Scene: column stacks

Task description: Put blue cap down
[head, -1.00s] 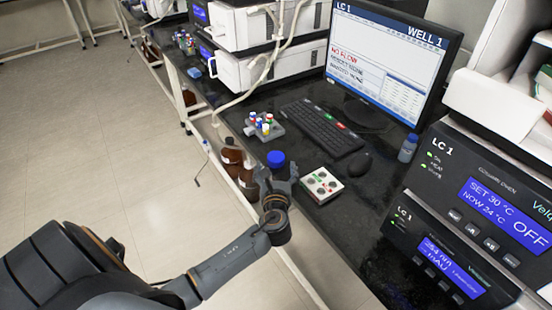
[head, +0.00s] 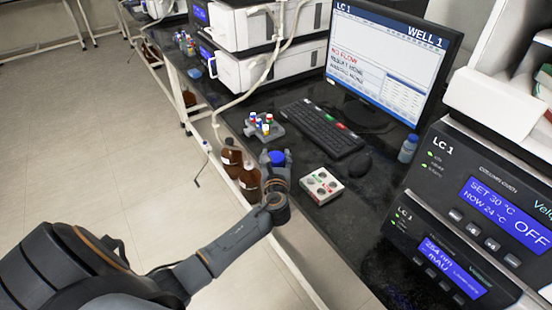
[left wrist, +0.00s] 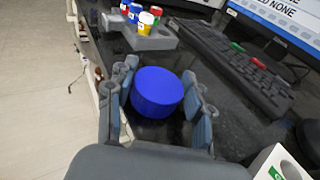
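The blue cap (head: 277,158) is at the front edge of the dark bench, between the fingers of my left gripper (head: 275,163). In the left wrist view the blue cap (left wrist: 157,92) is round and shows from above. The fingers of my left gripper (left wrist: 160,105) stand apart on either side of it, with a narrow dark gap beside the cap, so the gripper looks open around it. The underside of the cap is hidden, and whether it touches the bench cannot be seen. My right gripper is not in view.
A grey rack (head: 264,127) with coloured caps stands behind the cap. A white box with round knobs (head: 321,186) is close to the right, near the keyboard (head: 322,128) and mouse (head: 355,164). Brown bottles (head: 250,181) stand below the bench edge at left.

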